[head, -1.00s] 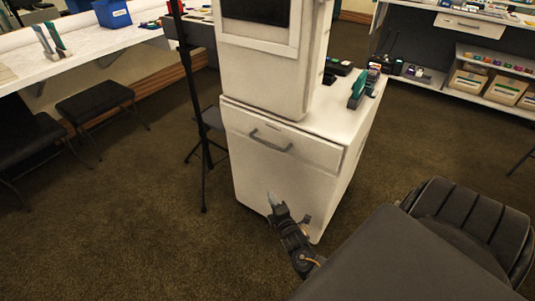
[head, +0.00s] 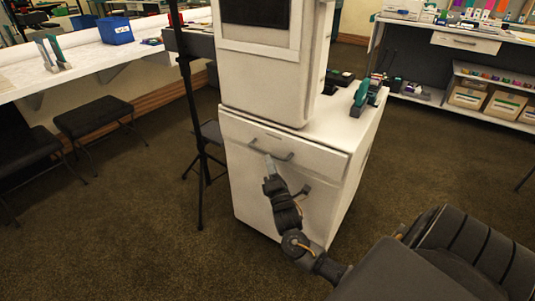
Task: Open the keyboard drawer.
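The keyboard drawer (head: 310,163) is the white top front of the white cabinet in the middle of the head view, below the kiosk-like housing. It looks closed, its front flush with the cabinet. My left gripper is out of view.
A dark stand pole (head: 187,110) stands just left of the cabinet. A dark stool (head: 93,117) is farther left under a white counter (head: 110,55). A teal device (head: 360,98) sits on the cabinet top.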

